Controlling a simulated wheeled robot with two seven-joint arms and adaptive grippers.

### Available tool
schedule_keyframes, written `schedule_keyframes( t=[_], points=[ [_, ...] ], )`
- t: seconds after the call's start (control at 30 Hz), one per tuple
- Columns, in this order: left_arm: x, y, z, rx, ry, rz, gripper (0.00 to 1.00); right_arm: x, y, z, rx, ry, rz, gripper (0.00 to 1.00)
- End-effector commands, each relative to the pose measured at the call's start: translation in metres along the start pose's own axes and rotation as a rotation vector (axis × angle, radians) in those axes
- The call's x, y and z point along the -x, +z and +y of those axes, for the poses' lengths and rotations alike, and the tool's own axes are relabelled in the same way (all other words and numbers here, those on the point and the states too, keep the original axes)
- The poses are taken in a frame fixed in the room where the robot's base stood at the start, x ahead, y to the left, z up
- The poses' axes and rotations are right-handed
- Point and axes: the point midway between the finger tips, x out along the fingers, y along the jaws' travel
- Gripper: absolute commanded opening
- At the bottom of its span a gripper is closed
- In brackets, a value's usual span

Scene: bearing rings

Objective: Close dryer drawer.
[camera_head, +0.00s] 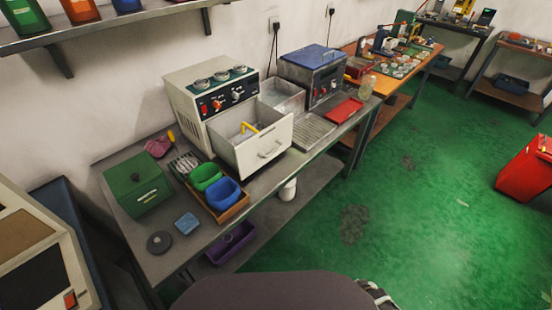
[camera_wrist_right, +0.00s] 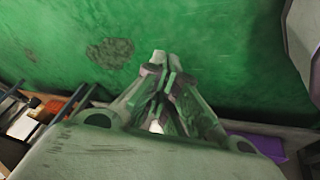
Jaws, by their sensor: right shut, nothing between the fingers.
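The dryer (camera_head: 190,88) is a pale box with a black control panel on the workbench in the head view. Its drawer (camera_head: 277,143) is pulled out toward the front, with a handle on its white face. A yellow item (camera_head: 246,128) shows inside the drawer. My right gripper (camera_wrist_right: 161,64) is shut and empty in the right wrist view, over the green floor and away from the drawer. Only a small part near my right wrist shows at the bottom edge of the head view. My left gripper is not in view.
Left of the drawer on the workbench (camera_head: 125,222) are a green box (camera_head: 137,190), a green bowl (camera_head: 205,176) and a blue bowl (camera_head: 223,193). A metal machine with a blue lid (camera_head: 312,56) and a red tray (camera_head: 343,110) stand right. Open floor (camera_head: 430,200) lies at the right.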

Motion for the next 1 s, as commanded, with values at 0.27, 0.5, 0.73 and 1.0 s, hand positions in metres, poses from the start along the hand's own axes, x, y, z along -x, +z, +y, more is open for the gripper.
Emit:
schedule_keyframes(
  t=[0.27,0.5,0.73,1.0],
  points=[
    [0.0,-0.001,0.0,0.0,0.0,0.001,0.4,0.026,-0.141,0.032,-0.093,-0.015,0.211,0.0],
    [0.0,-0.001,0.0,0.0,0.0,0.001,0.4,0.07,-0.246,0.036,-0.21,-0.086,0.367,0.0],
    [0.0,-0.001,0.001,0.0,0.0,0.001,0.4,0.126,-0.331,0.024,-0.345,-0.209,0.491,0.0],
    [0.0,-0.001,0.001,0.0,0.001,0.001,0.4,0.207,-0.411,-0.009,-0.523,-0.425,0.591,0.0]
  ],
)
